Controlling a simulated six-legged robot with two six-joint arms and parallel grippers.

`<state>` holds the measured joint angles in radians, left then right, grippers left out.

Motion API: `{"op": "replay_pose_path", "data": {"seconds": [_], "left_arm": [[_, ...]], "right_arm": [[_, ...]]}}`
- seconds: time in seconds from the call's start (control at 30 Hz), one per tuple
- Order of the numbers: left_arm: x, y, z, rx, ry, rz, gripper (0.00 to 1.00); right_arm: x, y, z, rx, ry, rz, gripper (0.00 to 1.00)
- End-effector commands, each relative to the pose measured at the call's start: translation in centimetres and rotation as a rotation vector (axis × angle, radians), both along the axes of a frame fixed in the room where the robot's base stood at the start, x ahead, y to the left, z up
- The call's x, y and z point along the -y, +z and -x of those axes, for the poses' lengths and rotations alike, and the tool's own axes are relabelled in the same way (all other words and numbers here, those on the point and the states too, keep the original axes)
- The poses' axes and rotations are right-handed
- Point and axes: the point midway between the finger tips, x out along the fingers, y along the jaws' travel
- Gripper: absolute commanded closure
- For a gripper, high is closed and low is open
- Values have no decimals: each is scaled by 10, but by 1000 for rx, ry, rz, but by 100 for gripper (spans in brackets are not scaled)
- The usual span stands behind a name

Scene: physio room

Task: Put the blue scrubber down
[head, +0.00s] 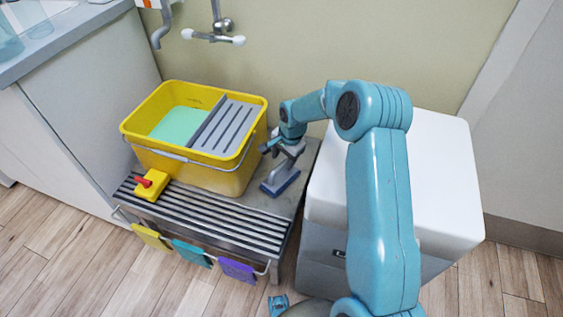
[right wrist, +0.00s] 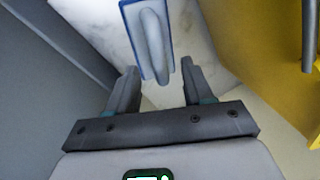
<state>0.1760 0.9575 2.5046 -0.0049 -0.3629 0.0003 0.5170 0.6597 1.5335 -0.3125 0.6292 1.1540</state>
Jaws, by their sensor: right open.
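The blue scrubber (head: 281,181) has a flat blue base and a grey handle. In the head view it rests base down on the bench's grey top (head: 309,163), right of the yellow bucket. My right gripper (head: 283,151) is just above it at the handle. In the right wrist view the open fingers (right wrist: 160,80) stand apart, and the scrubber (right wrist: 147,35) shows just beyond the fingertips, its handle end near the gap. Neither finger is seen pressing on the handle. My left gripper is not in view.
The yellow bucket (head: 190,168) with a grey slotted wringer (head: 226,127) stands close left of the scrubber. A yellow block with a red knob (head: 150,184) sits on the slatted front. Coloured cloths (head: 192,253) hang from the front rail. A white-topped cabinet (head: 440,170) stands right.

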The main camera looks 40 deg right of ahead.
Motion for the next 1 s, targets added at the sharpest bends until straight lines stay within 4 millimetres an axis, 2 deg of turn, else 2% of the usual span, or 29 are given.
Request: {"op": "replay_pose_path", "data": {"seconds": [0.03,0.1,0.33,0.5,1.0], "left_arm": [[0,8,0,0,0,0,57],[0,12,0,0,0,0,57],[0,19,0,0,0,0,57],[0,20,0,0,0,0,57],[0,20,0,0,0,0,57]], "right_arm": [[1,18,2,2,0,1,49],[1,33,5,3,-1,1,49],[1,66,13,0,-1,0,49],[1,72,15,-1,-1,-1,49],[0,72,14,0,1,-1,49]]}}
